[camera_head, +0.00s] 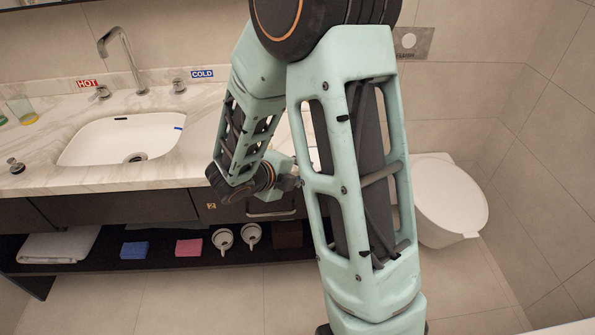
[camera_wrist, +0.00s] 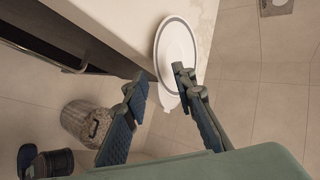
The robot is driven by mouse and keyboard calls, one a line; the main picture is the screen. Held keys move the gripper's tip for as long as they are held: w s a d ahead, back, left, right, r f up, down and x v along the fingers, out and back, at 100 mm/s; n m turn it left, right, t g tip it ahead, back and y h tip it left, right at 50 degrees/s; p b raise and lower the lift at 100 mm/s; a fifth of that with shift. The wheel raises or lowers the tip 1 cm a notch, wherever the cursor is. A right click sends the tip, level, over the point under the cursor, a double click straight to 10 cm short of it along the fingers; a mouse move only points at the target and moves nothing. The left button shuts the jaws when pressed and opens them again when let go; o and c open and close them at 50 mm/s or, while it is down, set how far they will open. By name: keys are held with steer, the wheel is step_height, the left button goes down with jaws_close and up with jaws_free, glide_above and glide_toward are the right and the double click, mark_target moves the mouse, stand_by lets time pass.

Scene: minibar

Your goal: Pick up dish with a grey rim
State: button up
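A white oval dish with a grey rim (camera_wrist: 175,48) shows in the wrist view, at the edge of the pale counter. My gripper (camera_wrist: 158,76) is open and empty, its two dark fingers spread apart. The right fingertip overlaps the dish's lower right part in the picture, and the left fingertip is off to its lower left; I cannot tell whether either touches it. In the head view my gripper (camera_head: 290,180) is small and partly seen at the counter's front edge. My arm hides that part of the counter, and I cannot make out the dish clearly there.
The marble counter (camera_head: 210,155) holds a sink (camera_head: 105,140), with glasses at the far left. The shelf below carries a folded towel (camera_head: 60,245), blue and pink items and two white cups. A toilet (camera_head: 445,200) stands right. A wicker basket (camera_wrist: 90,122) is on the floor.

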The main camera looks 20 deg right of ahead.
steer(key=v, duration=0.8)
steer(key=shift+a, duration=0.5)
steer(key=shift+w, duration=0.15)
steer(key=shift+r, duration=0.1)
steer(key=shift+c, duration=0.4)
